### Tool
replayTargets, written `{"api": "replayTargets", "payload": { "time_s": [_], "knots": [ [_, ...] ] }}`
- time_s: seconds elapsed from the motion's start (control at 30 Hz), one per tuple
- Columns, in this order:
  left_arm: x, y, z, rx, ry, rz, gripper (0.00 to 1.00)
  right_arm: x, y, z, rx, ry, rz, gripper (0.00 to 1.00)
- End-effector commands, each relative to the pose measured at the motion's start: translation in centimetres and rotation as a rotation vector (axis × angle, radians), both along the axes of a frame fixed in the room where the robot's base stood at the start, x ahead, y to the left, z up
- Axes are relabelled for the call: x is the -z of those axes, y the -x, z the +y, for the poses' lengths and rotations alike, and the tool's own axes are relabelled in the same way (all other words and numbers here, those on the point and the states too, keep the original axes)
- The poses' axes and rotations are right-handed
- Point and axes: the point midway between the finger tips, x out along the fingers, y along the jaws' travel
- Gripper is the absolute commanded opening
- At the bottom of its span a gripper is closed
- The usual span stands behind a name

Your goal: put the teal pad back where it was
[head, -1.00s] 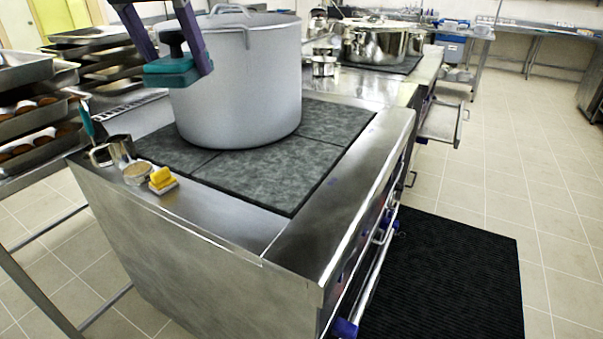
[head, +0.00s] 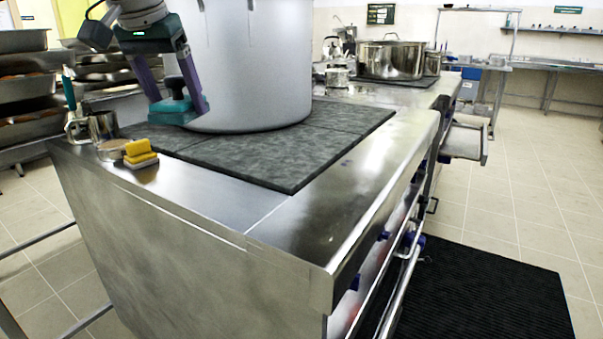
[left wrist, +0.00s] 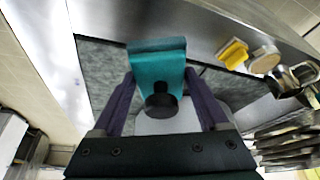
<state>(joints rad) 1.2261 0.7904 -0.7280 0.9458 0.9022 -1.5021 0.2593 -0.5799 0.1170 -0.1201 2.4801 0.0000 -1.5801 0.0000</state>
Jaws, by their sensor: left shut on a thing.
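The teal pad (head: 172,114), a flat block with a black knob handle (head: 176,87), is in my left gripper (head: 180,103). The pad hangs low over the dark grey stove plates, in front of the big pot's left side. Whether it touches the plates I cannot tell. In the left wrist view the pad (left wrist: 155,62) lies between the purple fingers of my left gripper (left wrist: 160,78), with its knob (left wrist: 161,100) toward the palm. My right gripper is out of view.
The big grey pot (head: 252,70) stands on the dark stove plates (head: 285,155). A yellow sponge (head: 140,153), a small round tin (head: 112,149) and a metal mug (head: 102,127) sit at the counter's left corner. The steel front strip (head: 340,205) is bare.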

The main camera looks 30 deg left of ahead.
Motion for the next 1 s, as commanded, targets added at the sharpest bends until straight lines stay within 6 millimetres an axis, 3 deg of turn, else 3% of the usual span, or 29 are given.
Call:
{"api": "replayTargets", "payload": {
  "time_s": [0.03, 0.1, 0.3, 0.47, 0.7, 1.0],
  "knots": [
    [2.0, 0.1, 0.0, 0.000, -0.001, 0.006, 0.06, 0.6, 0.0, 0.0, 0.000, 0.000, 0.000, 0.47],
    [3.9, 0.1, 0.0, 0.000, -0.001, 0.004, 0.06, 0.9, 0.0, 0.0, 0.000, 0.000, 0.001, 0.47],
    [7.8, 0.1, 0.0, 0.000, -0.001, 0.001, 0.06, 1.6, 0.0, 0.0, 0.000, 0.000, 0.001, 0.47],
    [9.1, 0.0, 0.0, 0.000, 0.000, 0.001, 0.06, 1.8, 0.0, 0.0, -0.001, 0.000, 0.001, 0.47],
    [12.6, 0.0, 0.0, 0.000, 0.000, 0.000, 0.06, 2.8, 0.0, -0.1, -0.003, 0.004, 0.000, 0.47],
    [12.8, 0.0, 0.0, 0.000, -0.001, -0.002, 0.06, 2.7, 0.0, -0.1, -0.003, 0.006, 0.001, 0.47]
  ]
}}
